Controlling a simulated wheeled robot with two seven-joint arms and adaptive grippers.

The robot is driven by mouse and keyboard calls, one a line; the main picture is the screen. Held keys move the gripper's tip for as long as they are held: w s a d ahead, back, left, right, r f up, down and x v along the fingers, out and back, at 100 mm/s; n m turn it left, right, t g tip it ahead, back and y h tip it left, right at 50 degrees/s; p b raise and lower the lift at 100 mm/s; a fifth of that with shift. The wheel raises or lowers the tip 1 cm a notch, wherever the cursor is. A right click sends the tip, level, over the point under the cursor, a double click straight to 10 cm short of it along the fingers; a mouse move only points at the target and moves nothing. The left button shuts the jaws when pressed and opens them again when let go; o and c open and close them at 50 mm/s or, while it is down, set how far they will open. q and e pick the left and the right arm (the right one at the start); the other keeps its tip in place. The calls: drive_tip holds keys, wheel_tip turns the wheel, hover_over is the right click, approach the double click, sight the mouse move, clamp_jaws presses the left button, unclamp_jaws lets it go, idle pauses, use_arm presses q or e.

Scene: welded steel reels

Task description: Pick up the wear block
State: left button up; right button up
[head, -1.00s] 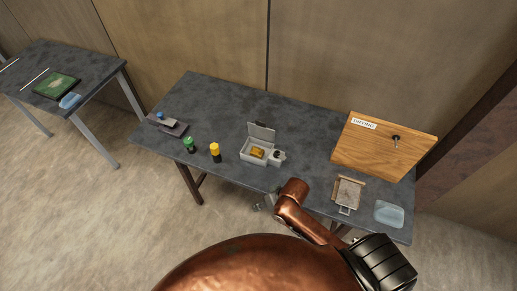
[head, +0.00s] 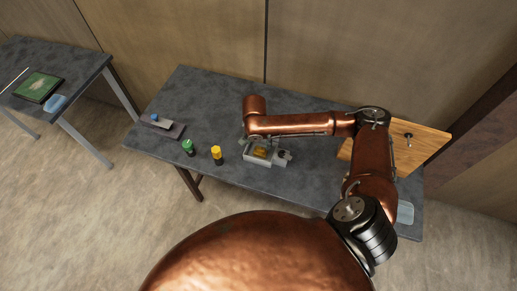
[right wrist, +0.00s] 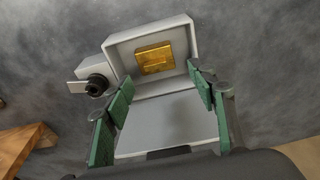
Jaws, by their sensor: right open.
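A gold block (right wrist: 155,58), which I take to be the wear block, lies in a shallow grey box (right wrist: 190,36). In the head view the gold block (head: 261,152) shows just below my right forearm. My right gripper (right wrist: 160,72), with green-padded fingers, is open and empty. Its fingers are spread over the box, on either side of the block's near side, and I see no contact. The box's lid (right wrist: 165,124) is open, below the block in the wrist view. My left gripper is not in view.
A small grey fixture with a black knob (right wrist: 97,86) adjoins the box. Green (head: 188,147) and yellow-topped (head: 216,155) cylinders stand left of it. A wooden board (head: 425,140) is at the right, partly behind my arm.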

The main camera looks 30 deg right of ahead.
sight(261, 149)
drive_tip(key=shift+s+d+f, duration=0.1)
drive_tip(key=shift+d+f, duration=0.05)
drive_tip(key=shift+f, duration=0.35)
drive_tip(key=shift+d+f, duration=0.15)
drive_tip(key=shift+f, duration=0.3)
drive_tip(key=f, duration=0.3)
drive_tip(key=d+f, duration=0.1)
drive_tip(key=f, duration=0.1)
drive_tip(key=shift+w+f+b, duration=0.15)
drive_tip(key=shift+w+b, duration=0.05)
drive_tip(key=shift+b, duration=0.2)
drive_tip(key=shift+a, duration=0.1)
drive_tip(key=shift+c, duration=0.6)
drive_tip(key=c, duration=1.3)
